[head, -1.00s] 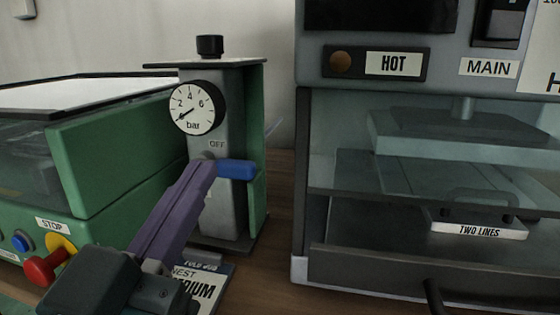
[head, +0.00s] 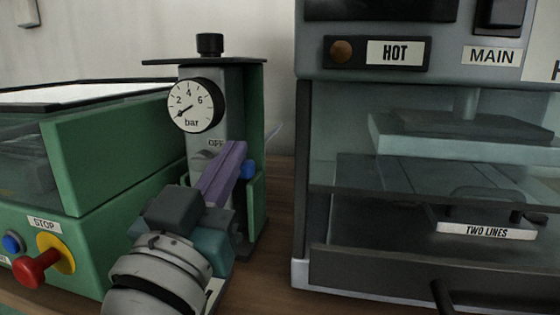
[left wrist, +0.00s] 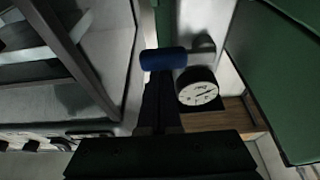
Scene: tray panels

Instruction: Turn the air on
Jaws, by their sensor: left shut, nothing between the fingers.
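The air unit (head: 202,140) is a grey column with a round bar gauge (head: 194,105), whose needle points to the low end. A label reading OFF (head: 216,143) sits below the gauge. The blue lever handle (head: 248,169) points right; most of it is hidden behind my gripper. It also shows in the left wrist view (left wrist: 163,59), across the tips of my fingers. My left gripper (head: 236,152) has purple fingers, shut and empty, in front of the lever. I cannot tell whether they touch it. My right gripper is out of view.
A green machine (head: 110,150) with a red knob (head: 36,268) and a STOP label stands to the left. A grey press (head: 400,265) with HOT and MAIN labels stands to the right. A strip of bare wooden table (head: 281,215) lies between.

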